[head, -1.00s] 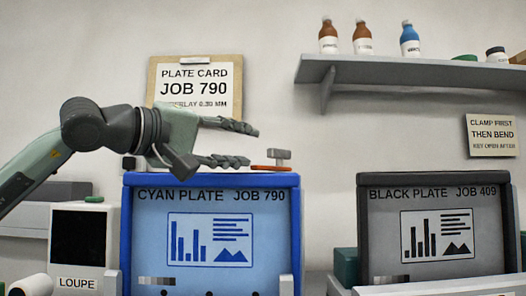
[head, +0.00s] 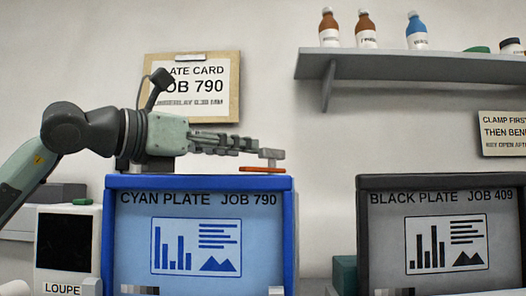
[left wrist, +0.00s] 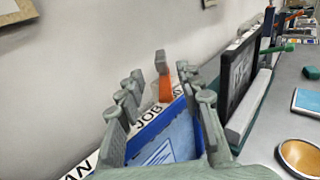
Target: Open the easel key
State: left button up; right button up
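The easel key is a small grey T-shaped handle (head: 271,154) on an orange base (head: 262,169), on top of the blue cyan-plate easel (head: 286,230) near its right corner. My left gripper (head: 255,146) comes in level from the left, just above the easel's top edge, with its fingertips close to the key. In the left wrist view its two fingers (left wrist: 160,72) are apart, and the grey handle (left wrist: 162,62) shows between the fingertips or just beyond them; I cannot tell whether they touch. The orange base (left wrist: 165,88) lies below it. My right gripper is out of view.
The dark black-plate easel (head: 364,240) stands to the right, with a gap between the easels. A loupe box (head: 68,241) stands at left. A plate card (head: 196,88) hangs behind my gripper. A shelf with bottles (head: 420,73) is at upper right.

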aim_at(260, 150)
pick_arm(q)
jog(key=p+x, duration=0.1)
jog(key=x, duration=0.6)
jog(key=shift+w+d, duration=0.15)
jog(key=shift+d, duration=0.05)
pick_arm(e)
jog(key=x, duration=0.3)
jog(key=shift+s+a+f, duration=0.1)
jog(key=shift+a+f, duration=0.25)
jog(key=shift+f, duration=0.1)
pick_arm(q)
grip_shut()
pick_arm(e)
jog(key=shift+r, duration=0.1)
